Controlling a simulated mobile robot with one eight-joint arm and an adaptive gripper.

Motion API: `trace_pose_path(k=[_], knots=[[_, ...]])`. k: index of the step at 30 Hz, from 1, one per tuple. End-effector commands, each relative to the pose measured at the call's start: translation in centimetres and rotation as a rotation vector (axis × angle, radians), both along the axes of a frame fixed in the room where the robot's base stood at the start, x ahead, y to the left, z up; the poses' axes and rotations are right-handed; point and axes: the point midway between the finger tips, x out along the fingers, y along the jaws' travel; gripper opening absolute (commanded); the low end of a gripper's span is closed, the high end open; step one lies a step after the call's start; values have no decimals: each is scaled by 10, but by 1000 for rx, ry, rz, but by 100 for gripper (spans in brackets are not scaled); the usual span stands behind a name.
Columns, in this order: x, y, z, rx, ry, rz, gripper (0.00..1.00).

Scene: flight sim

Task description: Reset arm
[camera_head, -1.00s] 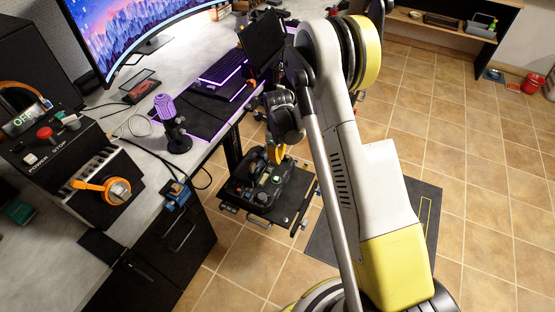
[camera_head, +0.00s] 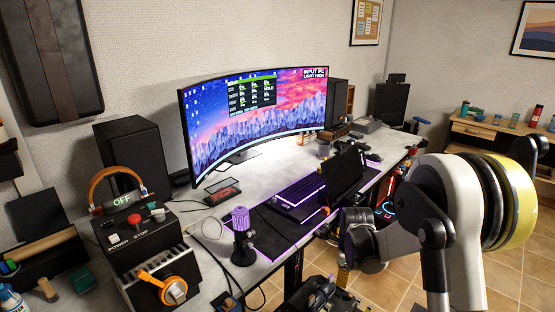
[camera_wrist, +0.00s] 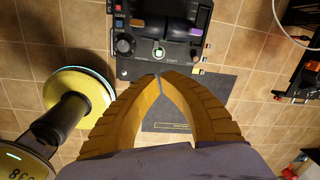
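My arm (camera_head: 465,220), white and black with a yellow joint cover, stands at the right of the head view, bent beside the desk. My gripper (camera_wrist: 161,76) has two ribbed yellow fingers whose tips come together in the wrist view, with nothing seen between them. In the head view only a small yellow part of my gripper (camera_head: 343,276) shows, below the dark wrist. A black control panel (camera_wrist: 160,35) with knobs and a lit green-white button lies beyond the fingertips in the wrist view. The gap between tips and panel is unclear.
The desk (camera_head: 200,215) holds a curved monitor (camera_head: 258,110), a purple microphone (camera_head: 241,222), a keyboard (camera_head: 300,191) and a black box (camera_head: 140,245) with a red button and an orange handle. A wooden shelf (camera_head: 495,130) stands at the back right. Tiled floor (camera_head: 505,280) is open at right.

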Motion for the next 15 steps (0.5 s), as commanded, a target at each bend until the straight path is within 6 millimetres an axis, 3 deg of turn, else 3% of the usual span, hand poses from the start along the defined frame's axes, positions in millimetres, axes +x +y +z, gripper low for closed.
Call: trace_pose_path(k=[1, 6, 12, 15], knots=[[-8, 2, 28, -10, -24, 89, 0], [-38, 7, 106, -67, -115, 437, 0], [-89, 13, 175, -174, -209, 842, 0], [-119, 16, 200, -244, -250, 1041, 0]])
